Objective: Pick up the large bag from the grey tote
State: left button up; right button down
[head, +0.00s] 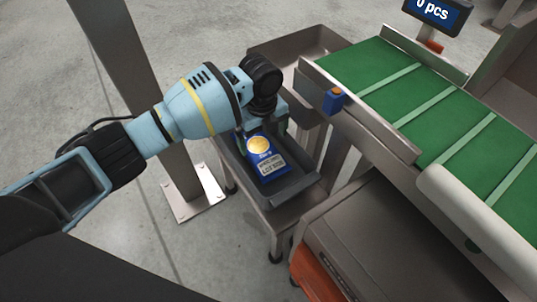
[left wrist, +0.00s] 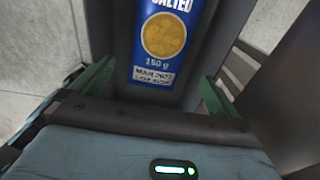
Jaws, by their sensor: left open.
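The large bag (head: 268,167) is blue with a round yellow picture and a pale label. It lies in the grey tote (head: 299,190), which sits on a low metal stand. In the left wrist view the bag (left wrist: 165,45) reads "SALTED" and "150 g". The tote's dark inside (left wrist: 207,35) shows beside it. My left gripper (head: 268,127) is over the far part of the tote and hides part of the bag. My right gripper is not in view.
A green belt conveyor (head: 400,85) with metal side rails runs along the right, with a blue and orange sensor (head: 334,100) on its near rail. A metal post (head: 140,90) stands left of the tote. A counter display (head: 438,12) is at the top right.

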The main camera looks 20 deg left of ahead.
aim_at(265, 153)
pick_arm(q)
jog(key=shift+a, duration=0.1)
jog(key=shift+f+b, duration=0.45)
jog(key=shift+f, duration=0.95)
jog(key=shift+s+d+f+b, duration=0.15)
jog(key=shift+f+b, duration=0.4)
jog(key=shift+f, duration=0.75)
jog(key=shift+s+d+f+b, duration=0.1)
jog(key=shift+f+b, duration=0.4)
jog(key=shift+f, duration=0.75)
jog(key=shift+c, duration=0.4)
jog(key=c, duration=0.8)
jog(key=shift+r, duration=0.1)
notch_tip(265, 153, up, 10)
jog(key=p, duration=0.3)
jog(key=shift+p, duration=0.35)
